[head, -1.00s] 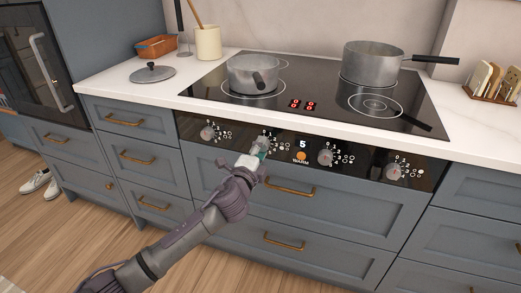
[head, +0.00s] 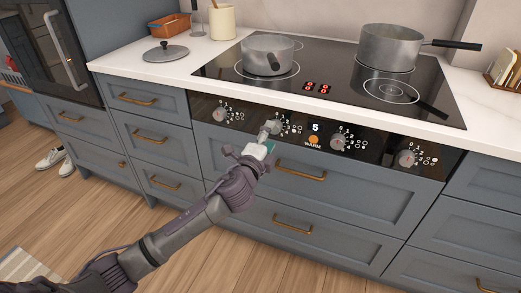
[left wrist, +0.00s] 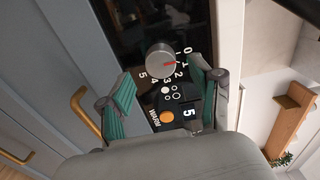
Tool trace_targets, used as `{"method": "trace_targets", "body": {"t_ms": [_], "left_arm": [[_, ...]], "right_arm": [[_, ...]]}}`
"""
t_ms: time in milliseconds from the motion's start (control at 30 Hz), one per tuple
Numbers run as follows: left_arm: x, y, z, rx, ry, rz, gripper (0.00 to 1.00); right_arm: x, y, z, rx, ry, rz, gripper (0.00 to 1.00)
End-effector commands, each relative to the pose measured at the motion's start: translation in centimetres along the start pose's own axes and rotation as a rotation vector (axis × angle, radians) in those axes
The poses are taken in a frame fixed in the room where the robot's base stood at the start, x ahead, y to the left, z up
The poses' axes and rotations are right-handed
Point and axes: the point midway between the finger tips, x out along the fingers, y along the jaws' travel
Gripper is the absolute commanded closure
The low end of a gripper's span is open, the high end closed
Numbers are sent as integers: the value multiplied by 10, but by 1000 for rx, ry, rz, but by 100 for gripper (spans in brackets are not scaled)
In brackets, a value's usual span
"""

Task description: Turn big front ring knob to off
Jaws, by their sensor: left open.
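The oven's black control panel carries a row of round grey knobs. The second knob from the left (head: 272,127) is just beyond my left gripper (head: 263,148). In the left wrist view this knob (left wrist: 161,60) has a red mark, which points towards the low numbers near 1, not straight at 0. My left gripper (left wrist: 160,70) is open, its two teal-padded fingers apart, one on each side of the knob in that view. I cannot tell whether they touch it. Nothing is held. My right gripper is not in view.
Other knobs sit at left (head: 220,114), right of the WARM light (head: 338,142) and far right (head: 407,158). The cooktop (head: 320,75) above holds two pots (head: 268,57) (head: 388,48). A drawer handle (head: 301,169) juts out below the panel.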

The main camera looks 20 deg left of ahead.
Motion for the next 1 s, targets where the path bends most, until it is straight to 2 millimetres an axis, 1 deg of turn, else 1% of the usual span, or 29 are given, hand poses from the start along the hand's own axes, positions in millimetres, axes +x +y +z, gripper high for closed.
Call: {"method": "trace_targets", "body": {"t_ms": [33,200,300,400,500,600,1000], "left_arm": [[-12,2,0,0,1,3,36],[-50,1,0,1,0,3,36],[-68,1,0,0,0,2,36],[-81,1,0,0,-1,2,36],[-88,1,0,0,-1,1,36],[-92,0,0,0,-2,1,36],[-92,0,0,0,-1,1,36]], "right_arm": [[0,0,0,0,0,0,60],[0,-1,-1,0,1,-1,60],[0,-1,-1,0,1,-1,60],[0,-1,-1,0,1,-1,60],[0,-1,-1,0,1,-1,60],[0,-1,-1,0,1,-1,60],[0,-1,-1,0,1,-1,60]]}}
